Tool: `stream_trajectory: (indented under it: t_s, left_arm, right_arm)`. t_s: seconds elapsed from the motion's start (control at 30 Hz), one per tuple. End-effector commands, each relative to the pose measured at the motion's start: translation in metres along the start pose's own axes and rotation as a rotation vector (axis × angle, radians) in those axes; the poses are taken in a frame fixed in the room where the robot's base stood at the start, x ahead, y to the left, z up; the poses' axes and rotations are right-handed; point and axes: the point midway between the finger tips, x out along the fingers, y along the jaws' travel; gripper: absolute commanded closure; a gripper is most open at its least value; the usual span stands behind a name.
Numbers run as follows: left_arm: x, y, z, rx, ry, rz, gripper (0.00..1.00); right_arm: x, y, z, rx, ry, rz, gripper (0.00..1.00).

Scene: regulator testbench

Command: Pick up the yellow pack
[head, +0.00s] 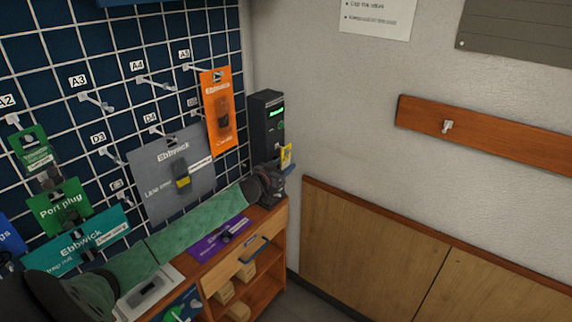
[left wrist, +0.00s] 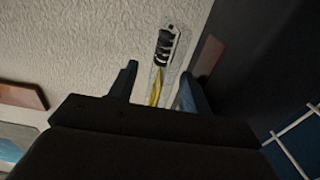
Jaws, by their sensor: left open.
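The yellow pack (head: 286,154) is a small yellow item against the wall, just right of a dark box. In the left wrist view the pack (left wrist: 164,50) looks like a narrow clear packet with black pieces at one end and a yellow strip. My left gripper (head: 278,164) is at the far end of the bench, just in front of the pack. In the left wrist view the gripper (left wrist: 158,88) is open, and the yellow strip lies between its two fingers in the picture. I cannot tell whether they touch it. My right gripper is out of view.
A dark device with a green display (head: 266,118) stands beside the pack. A wire grid board (head: 120,50) with hanging packs, including an orange one (head: 217,110) and a grey one (head: 172,180), is at left. The wooden bench (head: 277,222) runs below my arm. Open floor lies right.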

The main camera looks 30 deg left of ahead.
Motion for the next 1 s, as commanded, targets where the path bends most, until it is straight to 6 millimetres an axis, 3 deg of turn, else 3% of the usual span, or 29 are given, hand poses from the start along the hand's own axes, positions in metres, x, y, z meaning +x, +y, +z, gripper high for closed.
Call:
stream_trajectory:
  t_s: [0.3, 0.53, 0.57, 1.0]
  left_arm:
    - [0.0021, -0.0002, 0.0006, 0.000, -0.001, 0.000, 0.53]
    - [0.0020, -0.0002, 0.0005, 0.000, -0.001, 0.000, 0.98]
    - [0.0020, -0.0002, 0.0004, 0.000, 0.000, 0.000, 1.00]
    - [0.0021, -0.0004, -0.0049, 0.000, 0.001, 0.000, 1.00]
  right_arm:
    - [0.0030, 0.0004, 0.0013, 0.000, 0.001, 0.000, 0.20]
    - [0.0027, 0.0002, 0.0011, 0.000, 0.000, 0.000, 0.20]
    - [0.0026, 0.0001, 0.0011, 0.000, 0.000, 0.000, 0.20]
    - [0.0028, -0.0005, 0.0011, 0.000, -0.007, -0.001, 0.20]
